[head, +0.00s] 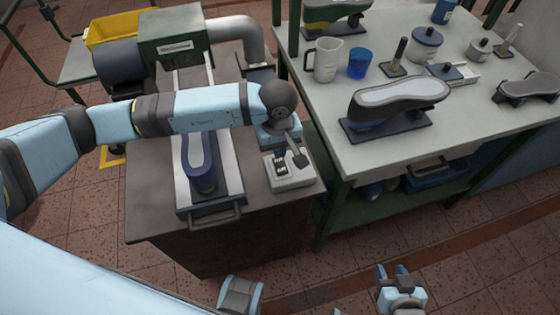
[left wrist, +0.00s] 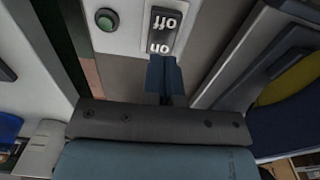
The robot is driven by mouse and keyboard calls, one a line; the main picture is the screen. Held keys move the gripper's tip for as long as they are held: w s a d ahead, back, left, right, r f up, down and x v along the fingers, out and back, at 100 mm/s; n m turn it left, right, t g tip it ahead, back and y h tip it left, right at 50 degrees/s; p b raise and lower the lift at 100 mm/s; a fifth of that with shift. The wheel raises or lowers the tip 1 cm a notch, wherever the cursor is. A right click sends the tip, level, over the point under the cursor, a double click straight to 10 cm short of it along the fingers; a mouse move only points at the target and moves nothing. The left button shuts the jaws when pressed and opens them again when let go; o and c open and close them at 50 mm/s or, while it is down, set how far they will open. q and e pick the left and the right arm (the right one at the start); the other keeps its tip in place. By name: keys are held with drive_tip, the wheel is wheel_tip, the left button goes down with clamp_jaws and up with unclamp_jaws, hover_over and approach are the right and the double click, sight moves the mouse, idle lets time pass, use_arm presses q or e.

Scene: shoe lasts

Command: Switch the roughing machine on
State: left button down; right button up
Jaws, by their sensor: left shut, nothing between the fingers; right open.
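The roughing machine (head: 172,32) has a green housing at the back of the low bench at left. Its pale switch box (head: 292,182) sits at the bench's right corner. In the left wrist view a dark rocker switch (left wrist: 167,28) is marked "off" and "on", with a green round button (left wrist: 106,19) beside it. My left gripper (head: 299,159) is shut and empty, reaching down over the box. In the left wrist view its fingertips (left wrist: 164,62) are by the "on" end; I cannot tell whether they touch. My right gripper (head: 396,275) is open, low at the front.
A shoe last with a blue upper (head: 197,165) sits on the machine's slide (head: 232,188), left of the box. The white table (head: 470,125) stands close on the right, with a jug (head: 326,60), a blue cup (head: 360,63) and another last (head: 395,95).

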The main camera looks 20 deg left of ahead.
use_arm(q)
drive_tip(key=shift+r+p, duration=0.65)
drive_tip(key=shift+r, duration=1.45)
drive_tip(key=shift+s+f, duration=0.1)
